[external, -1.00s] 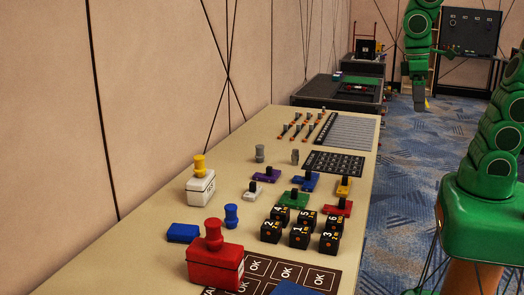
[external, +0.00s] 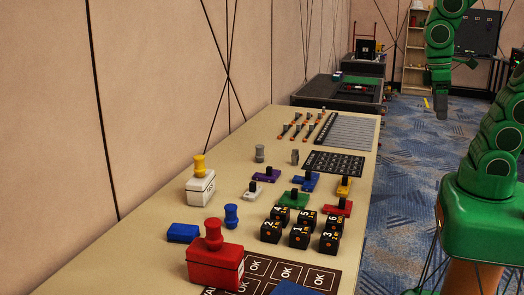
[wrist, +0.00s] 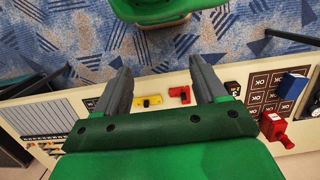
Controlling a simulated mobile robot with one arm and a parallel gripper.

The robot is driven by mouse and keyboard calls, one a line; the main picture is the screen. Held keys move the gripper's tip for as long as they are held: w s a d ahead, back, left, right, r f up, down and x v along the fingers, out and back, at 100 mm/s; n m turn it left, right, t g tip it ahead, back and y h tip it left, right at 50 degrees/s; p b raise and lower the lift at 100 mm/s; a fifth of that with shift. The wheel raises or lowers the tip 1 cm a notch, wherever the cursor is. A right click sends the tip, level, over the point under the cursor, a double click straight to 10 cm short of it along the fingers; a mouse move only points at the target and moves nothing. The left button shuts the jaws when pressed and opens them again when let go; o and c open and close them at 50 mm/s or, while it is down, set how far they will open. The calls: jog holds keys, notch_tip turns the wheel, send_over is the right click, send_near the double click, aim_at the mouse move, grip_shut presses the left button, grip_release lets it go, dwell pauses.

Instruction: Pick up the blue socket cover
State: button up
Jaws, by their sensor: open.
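A blue piece with a black knob (external: 305,182) lies on the beige table in the external view, between a purple one and a yellow one. Other blue things are a flat block (external: 183,233), a peg (external: 231,215) and a box at the front edge (external: 292,287), so I cannot tell for sure which is the socket cover. The knobbed blue piece is not visible in the wrist view. My gripper (external: 441,110) is open and empty, right of the table in the external view. In the wrist view its fingers (wrist: 160,66) are spread, with yellow and red pieces seen between them.
Black numbered cubes (external: 300,235) and a green knobbed piece (external: 295,199) stand near the blue piece. A red box (external: 214,266) and a white box (external: 200,188) stand left. The wall (external: 150,90) borders the table; open carpet (external: 400,190) lies right.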

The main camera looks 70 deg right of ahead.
aim_at(229, 221)
jog(key=w+a+f+m+g+y, duration=0.1)
jog(key=w+a+f+m+y, duration=0.3)
jog(key=w, duration=0.6)
jog(key=w+a+m+y, duration=0.1)
jog(key=w+a, duration=0.6)
jog(key=w, duration=0.3)
jog(key=w+a+f+m+g+y, duration=0.1)
jog(key=w+a+f+m+y, duration=0.3)
jog(key=w, duration=0.7)
jog(key=w+f+m+t+y, duration=0.1)
jog(key=w+f+m, duration=0.1)
jog(key=w+f, duration=0.5)
jog(key=w+a+f+m+t+y, duration=0.1)
jog(key=w+f+m+y, duration=0.1)
jog(key=w+f, duration=0.5)
jog(key=w+a+f+m+t+y, duration=0.1)
jog(key=w+f+m, duration=0.3)
jog(key=w+f, duration=0.3)
jog(key=shift+w, duration=0.7)
jog(key=shift+x, duration=3.95)
jog(key=shift+r, duration=0.1)
jog(key=c, duration=1)
jog(key=shift+c, duration=0.2)
